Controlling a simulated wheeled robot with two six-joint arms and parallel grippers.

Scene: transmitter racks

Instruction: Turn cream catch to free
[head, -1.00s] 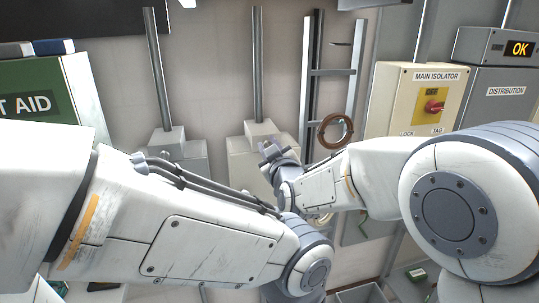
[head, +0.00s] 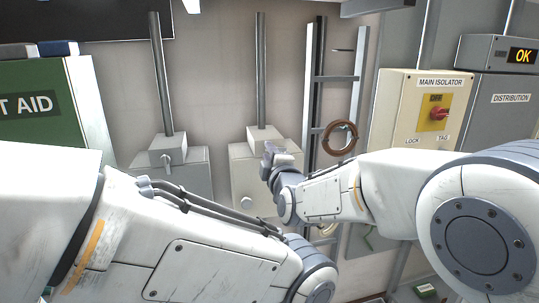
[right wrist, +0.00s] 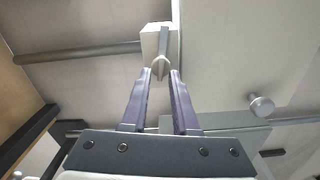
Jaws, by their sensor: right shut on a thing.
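The cream box (head: 243,180) stands against the back wall with a small block (head: 262,134) and a pole on top. My right gripper (head: 268,156) is at the front of that block and hides its catch in the head view. In the right wrist view the catch (right wrist: 160,66), a small pale lever on the block (right wrist: 150,42), sits between the fingertips of my right gripper (right wrist: 160,76). The gripper is shut on it. My left arm crosses the lower left of the head view; its gripper is out of sight.
A similar grey box (head: 190,178) with its own catch (head: 167,159) stands to the left. A round knob (head: 247,202) is on the cream box's front. To the right are a brown ring (head: 340,138), the main isolator (head: 400,110) and the distribution cabinet (head: 505,120).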

